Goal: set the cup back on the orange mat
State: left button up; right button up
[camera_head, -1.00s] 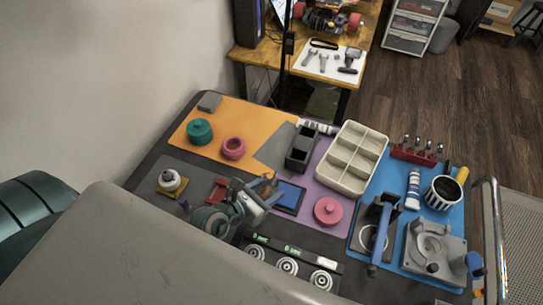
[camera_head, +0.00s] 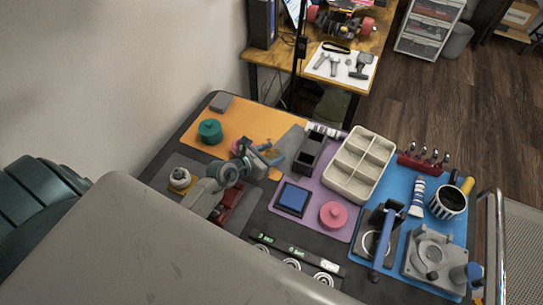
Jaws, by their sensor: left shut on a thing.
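The orange mat (camera_head: 255,120) lies at the back left of the table. A green lidded pot (camera_head: 210,131) stands on its left part. A pink round pot (camera_head: 239,147) is mostly hidden behind my left gripper. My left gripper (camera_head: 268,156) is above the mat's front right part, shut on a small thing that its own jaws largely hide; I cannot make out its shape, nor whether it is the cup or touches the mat. A black-and-white striped cup (camera_head: 448,201) stands upright on the blue mat at right. My right gripper is out of view.
A grey block (camera_head: 222,102) sits at the mat's back left corner. A black bin (camera_head: 309,152) and a beige divided tray (camera_head: 360,165) stand to the right. A pink lid (camera_head: 333,214) and a blue-faced square (camera_head: 292,198) lie in front. A white knobbed piece (camera_head: 180,178) is at left.

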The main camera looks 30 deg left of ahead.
pick_arm(q)
jog(key=shift+f, duration=0.9)
jog(key=shift+f, duration=0.2)
jog(key=o, duration=1)
jog(key=shift+o, duration=0.2)
jog(key=shift+r, duration=0.15)
jog(key=shift+r, duration=0.1)
jog(key=v, duration=1.2)
